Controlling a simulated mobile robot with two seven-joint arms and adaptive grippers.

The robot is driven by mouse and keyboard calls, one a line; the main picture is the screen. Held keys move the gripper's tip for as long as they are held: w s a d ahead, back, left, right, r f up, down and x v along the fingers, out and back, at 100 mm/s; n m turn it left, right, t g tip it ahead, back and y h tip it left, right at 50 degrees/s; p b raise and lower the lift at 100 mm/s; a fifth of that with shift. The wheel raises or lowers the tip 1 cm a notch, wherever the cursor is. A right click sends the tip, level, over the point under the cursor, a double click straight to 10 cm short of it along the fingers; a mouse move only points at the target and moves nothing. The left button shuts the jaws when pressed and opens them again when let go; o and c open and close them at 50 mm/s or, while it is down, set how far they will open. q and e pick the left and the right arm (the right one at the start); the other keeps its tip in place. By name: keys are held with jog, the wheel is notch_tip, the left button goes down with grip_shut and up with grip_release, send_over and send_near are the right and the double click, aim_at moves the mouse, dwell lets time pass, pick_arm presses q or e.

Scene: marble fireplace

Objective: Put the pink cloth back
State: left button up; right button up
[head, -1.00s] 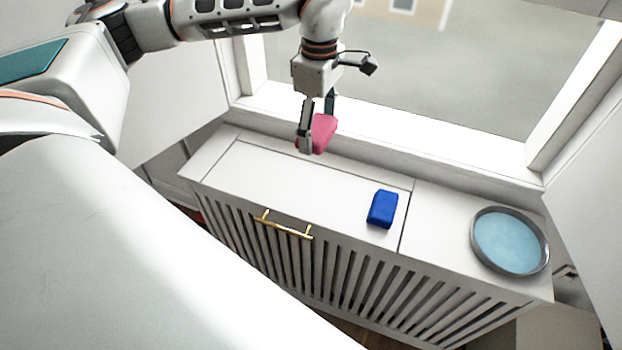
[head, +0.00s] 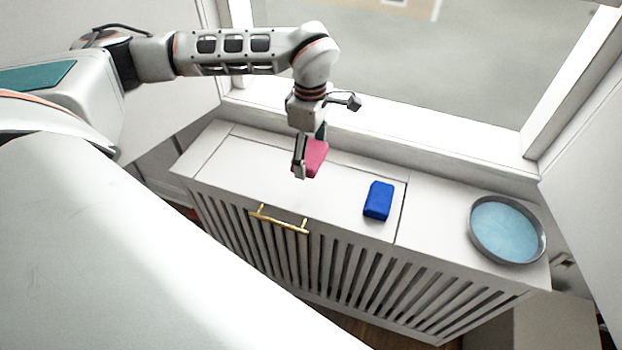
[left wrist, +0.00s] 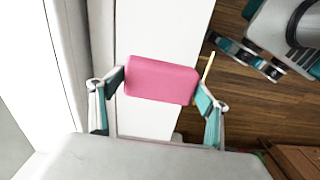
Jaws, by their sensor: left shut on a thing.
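The pink cloth (head: 317,158) is a folded, block-shaped bundle. My left gripper (head: 309,160) is shut on it and holds it over the left part of the white cabinet top. In the left wrist view the pink cloth (left wrist: 161,80) sits between the two fingertips of the left gripper (left wrist: 160,84). In the head view the near finger covers part of the cloth. I cannot tell how far it is above the cabinet top. My right gripper is not in view.
A blue folded cloth (head: 378,201) lies on the slatted white cabinet (head: 250,155), right of my left gripper. A round grey tray with a light blue inside (head: 471,232) is at the right end. A brass handle (head: 279,219) is at the front edge. A window sill runs behind.

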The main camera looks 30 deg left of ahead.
pick_arm(q)
send_over(311, 187)
notch_tip(311, 187, down, 6)
jog(key=shift+r, duration=0.2)
jog(key=shift+f, duration=1.8)
jog(key=shift+s, duration=0.1)
jog(key=shift+f, duration=0.3)
jog(key=o, duration=1)
